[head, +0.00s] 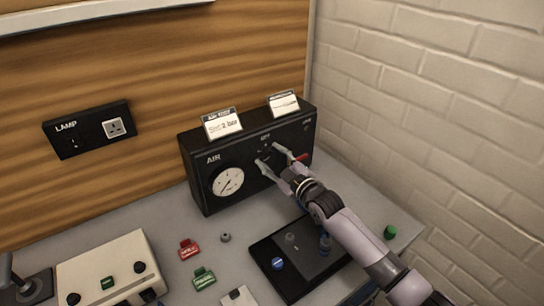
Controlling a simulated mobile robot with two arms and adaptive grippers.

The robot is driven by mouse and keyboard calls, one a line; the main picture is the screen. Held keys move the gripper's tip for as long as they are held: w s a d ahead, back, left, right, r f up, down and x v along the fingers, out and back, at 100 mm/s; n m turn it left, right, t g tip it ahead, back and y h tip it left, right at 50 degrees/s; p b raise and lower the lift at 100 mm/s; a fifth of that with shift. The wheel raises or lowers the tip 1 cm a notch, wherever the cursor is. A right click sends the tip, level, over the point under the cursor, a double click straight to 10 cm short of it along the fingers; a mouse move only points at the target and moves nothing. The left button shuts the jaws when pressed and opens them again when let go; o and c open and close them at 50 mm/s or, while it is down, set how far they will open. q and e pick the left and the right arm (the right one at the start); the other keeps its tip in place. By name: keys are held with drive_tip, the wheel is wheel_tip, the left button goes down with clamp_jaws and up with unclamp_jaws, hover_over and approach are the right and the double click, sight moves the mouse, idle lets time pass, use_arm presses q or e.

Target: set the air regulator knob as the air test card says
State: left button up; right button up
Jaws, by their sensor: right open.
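The black air unit (206,199), marked AIR, stands at the back of the bench against the wood panel. Its white dial gauge (228,182) is on the left of its front. A white card (222,123) stands on top; its small print is blurred but seems to read "2 bar". My right gripper (267,155) is open at the middle of the unit's front, one finger on each side of where a dark knob seems to be. The knob is mostly hidden and I cannot tell whether the fingers touch it. My left gripper is not in view.
A second card (284,103) stands on the unit's right. A red part (301,158) shows beside my right finger. A black tray (285,282) lies under my right arm. Red (189,249) and green (203,278) tagged pieces lie left of it. A cream box (100,263) stands front left.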

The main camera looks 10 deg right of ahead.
drive_tip(key=shift+a, duration=0.1)
drive_tip(key=shift+w, duration=0.1)
clamp_jaws()
idle(0.6)
